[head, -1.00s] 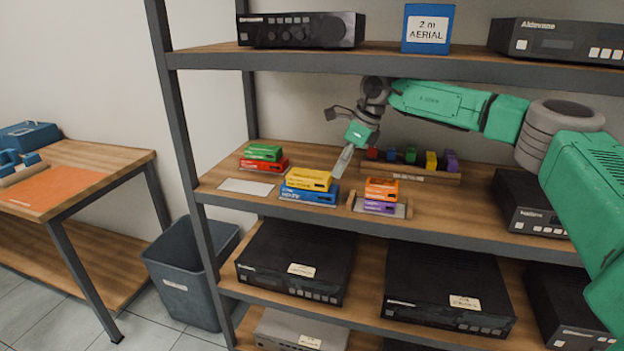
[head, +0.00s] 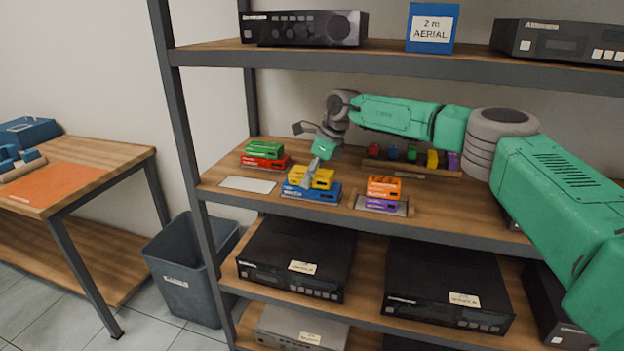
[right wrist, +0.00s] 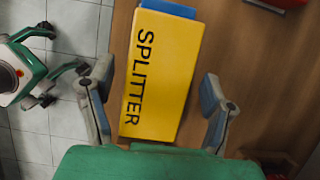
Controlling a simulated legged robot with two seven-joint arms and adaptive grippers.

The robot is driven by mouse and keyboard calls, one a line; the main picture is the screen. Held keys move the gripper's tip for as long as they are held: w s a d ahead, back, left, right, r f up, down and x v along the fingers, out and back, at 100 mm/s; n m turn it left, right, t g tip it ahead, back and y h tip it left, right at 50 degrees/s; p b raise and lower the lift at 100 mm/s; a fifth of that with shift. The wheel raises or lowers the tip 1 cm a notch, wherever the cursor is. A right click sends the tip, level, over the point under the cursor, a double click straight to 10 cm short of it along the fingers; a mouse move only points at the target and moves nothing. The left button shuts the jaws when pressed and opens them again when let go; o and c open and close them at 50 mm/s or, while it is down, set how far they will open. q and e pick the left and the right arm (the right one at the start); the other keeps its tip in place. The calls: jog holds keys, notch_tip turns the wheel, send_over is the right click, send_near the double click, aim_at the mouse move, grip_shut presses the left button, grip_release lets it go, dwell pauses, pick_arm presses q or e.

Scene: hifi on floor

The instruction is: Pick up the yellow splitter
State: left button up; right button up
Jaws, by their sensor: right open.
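The yellow splitter (head: 311,177) is a flat box lying on top of a blue box (head: 311,192) on the middle shelf. In the right wrist view the yellow splitter (right wrist: 162,72) shows its black SPLITTER lettering, and the blue box (right wrist: 172,6) peeks out past its far end. My right gripper (head: 308,178) is over the yellow splitter in the head view. In the right wrist view the right gripper (right wrist: 160,100) is open, with one finger on each side of the splitter and visible gaps. My left gripper is not in view.
A green box (head: 265,149) on a red box (head: 264,163) sits left, behind a white card (head: 248,184). A rack of small coloured pieces (head: 410,167) stands behind. The upper shelf (head: 400,60) hangs above.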

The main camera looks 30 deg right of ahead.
jog(key=shift+a+r, duration=0.15)
jog(key=shift+a, duration=0.1)
jog(key=shift+d+f, duration=0.4)
jog(key=shift+d, duration=0.1)
jog(key=shift+a, duration=0.1)
jog(key=shift+a, duration=0.1)
jog(key=shift+a+r, duration=0.1)
jog(key=c, duration=0.5)
jog(key=shift+a, duration=0.1)
jog(key=c, duration=0.9)
